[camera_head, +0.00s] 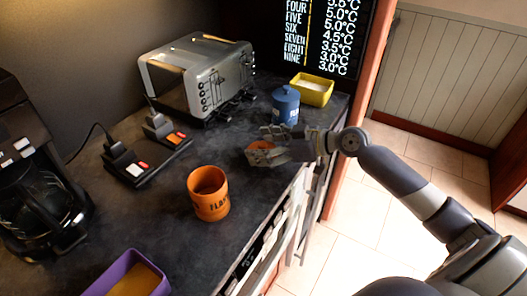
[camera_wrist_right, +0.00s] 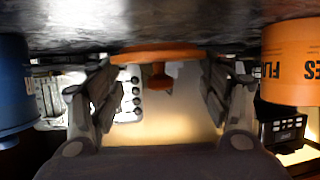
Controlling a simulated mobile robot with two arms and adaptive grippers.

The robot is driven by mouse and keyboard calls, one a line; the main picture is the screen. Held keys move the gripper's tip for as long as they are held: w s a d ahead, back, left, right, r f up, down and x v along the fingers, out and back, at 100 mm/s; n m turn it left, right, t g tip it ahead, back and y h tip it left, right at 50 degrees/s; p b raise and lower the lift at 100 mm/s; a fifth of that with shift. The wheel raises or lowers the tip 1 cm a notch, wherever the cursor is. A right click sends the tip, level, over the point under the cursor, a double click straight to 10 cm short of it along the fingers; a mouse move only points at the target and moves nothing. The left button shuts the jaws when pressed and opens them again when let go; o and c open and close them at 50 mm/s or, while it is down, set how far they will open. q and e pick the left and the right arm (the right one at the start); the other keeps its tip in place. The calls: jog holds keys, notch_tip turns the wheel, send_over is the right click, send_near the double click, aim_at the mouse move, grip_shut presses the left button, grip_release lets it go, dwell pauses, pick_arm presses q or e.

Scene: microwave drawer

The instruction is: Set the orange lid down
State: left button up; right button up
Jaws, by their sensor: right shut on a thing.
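The orange lid (camera_head: 262,146) is at my right gripper (camera_head: 272,150), low over the dark counter between the orange canister and the blue jar. In the right wrist view, which is upside down, the lid (camera_wrist_right: 155,52) is seen edge-on with its knob between the fingers of my right gripper (camera_wrist_right: 158,82). The right gripper is shut on the lid. I cannot tell whether the lid touches the counter. The orange canister (camera_head: 209,196) stands upright and open on the counter, apart from the gripper. My left gripper is not in view.
A blue lidded jar (camera_head: 285,104) stands just behind the right gripper, with a yellow container (camera_head: 312,89) beyond it. Black devices (camera_head: 128,165), a coffee maker (camera_head: 35,190) and a purple container (camera_head: 125,272) are left. Counter (camera_head: 165,215) beside the canister is bare.

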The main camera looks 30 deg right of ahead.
notch_tip(320, 180, down, 2)
jog(key=shift+s+f, duration=0.1)
jog(key=shift+f, duration=0.3)
jog(key=shift+f, duration=0.1)
jog(key=shift+f, duration=0.1)
jog(key=o, duration=1.1)
jog(key=shift+c, duration=0.2)
